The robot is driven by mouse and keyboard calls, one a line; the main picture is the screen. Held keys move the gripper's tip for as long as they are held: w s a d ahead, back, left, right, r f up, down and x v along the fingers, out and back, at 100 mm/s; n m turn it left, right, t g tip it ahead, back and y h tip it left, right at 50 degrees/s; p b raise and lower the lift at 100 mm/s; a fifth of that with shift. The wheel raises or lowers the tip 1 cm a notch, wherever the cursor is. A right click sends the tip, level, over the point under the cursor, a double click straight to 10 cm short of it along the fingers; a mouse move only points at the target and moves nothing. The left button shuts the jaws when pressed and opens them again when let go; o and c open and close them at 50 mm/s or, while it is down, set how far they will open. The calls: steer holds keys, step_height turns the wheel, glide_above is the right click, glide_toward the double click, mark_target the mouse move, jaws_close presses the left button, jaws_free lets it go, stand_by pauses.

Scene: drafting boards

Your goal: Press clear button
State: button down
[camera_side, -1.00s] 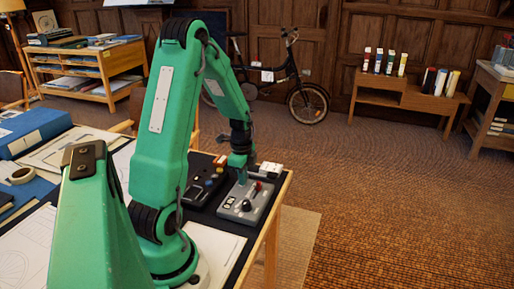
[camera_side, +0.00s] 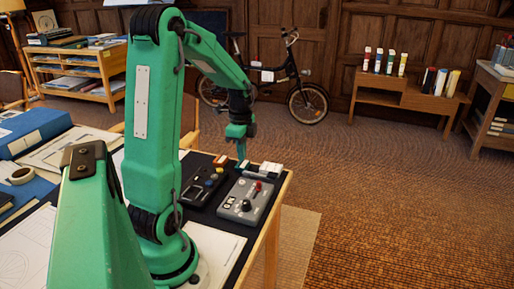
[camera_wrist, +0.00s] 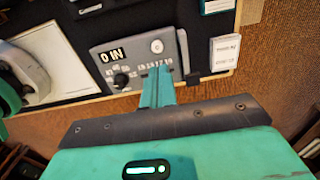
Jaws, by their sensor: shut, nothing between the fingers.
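A grey control box (camera_side: 234,212) lies on the dark mat near the table's right edge, with a black knob, a red-tipped lever and small pale parts on top. In the wrist view the grey box (camera_wrist: 108,62) shows a display reading "0 IN", a pale round part (camera_wrist: 156,46), a black knob (camera_wrist: 121,79) and small markings. I cannot tell which part is the clear button. My gripper (camera_side: 241,156) is shut and empty, pointing down, above and apart from the box. In the wrist view my gripper (camera_wrist: 158,72) covers part of the box's near edge.
A black device with coloured buttons (camera_side: 203,184) lies left of the grey box. A small white block (camera_side: 270,169) and an orange-and-white block (camera_side: 220,161) lie toward the far edge. Blue binders (camera_side: 35,132) and drawings cover the left side. The floor right of the table is clear.

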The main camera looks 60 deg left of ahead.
steer(key=shift+r, duration=2.1)
steer(key=s+d+r+n+t, duration=0.1)
steer(key=s+d+r+n, duration=0.1)
steer(key=d, duration=0.6)
steer(key=s+d+r+n+t, duration=0.2)
steer(key=d+r+n, duration=0.1)
steer(key=d, duration=0.6)
steer(key=s+d+r+n+t, duration=0.2)
steer(key=d+r+n, duration=0.1)
steer(key=d, duration=0.5)
steer(key=shift+d+r+n, duration=0.15)
steer(key=shift+n, duration=0.35)
